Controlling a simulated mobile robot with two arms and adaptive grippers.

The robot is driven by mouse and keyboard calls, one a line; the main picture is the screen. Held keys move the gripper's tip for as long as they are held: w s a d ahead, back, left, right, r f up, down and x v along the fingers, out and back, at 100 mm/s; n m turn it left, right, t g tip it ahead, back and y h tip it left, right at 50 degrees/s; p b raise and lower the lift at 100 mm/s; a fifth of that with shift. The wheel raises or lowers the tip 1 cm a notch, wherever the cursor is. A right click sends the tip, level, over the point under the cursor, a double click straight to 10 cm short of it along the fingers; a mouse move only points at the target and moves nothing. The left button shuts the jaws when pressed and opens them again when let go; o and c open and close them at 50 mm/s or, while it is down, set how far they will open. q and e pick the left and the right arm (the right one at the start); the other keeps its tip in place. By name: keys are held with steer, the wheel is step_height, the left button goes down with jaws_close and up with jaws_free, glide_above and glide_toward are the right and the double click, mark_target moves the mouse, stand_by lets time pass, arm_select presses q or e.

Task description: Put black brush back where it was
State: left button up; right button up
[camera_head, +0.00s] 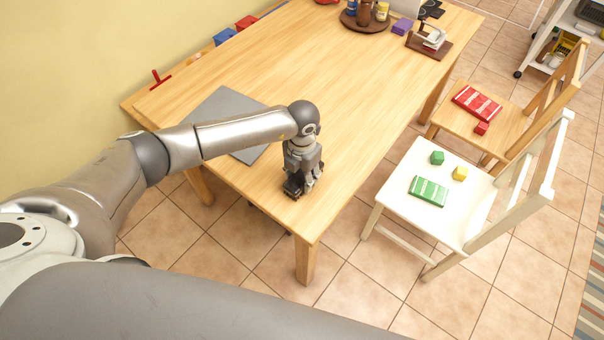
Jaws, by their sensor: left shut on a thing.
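My left gripper (298,185) points down over the near end of the wooden table (345,85), close to its front edge. It is shut on a small dark thing at its fingertips, which I take to be the black brush (291,189). The fingers hide most of it, and I cannot tell whether it touches the tabletop. My right gripper is not in view.
A grey mat (222,104) lies behind my left arm. A round brown tray (366,20) and a brown stand (429,45) are at the far end. A white chair (400,190) and a wooden chair (515,112) stand right of the table. The table's middle is clear.

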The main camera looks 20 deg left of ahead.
mark_target(302, 175)
arm_select(q)
steer(key=shift+f, duration=0.1)
steer(key=o, duration=0.5)
steer(key=shift+f, duration=0.1)
steer(key=o, duration=0.5)
steer(key=shift+r, duration=0.35)
steer(key=shift+r+b, duration=0.85)
steer(key=shift+r, duration=5.05)
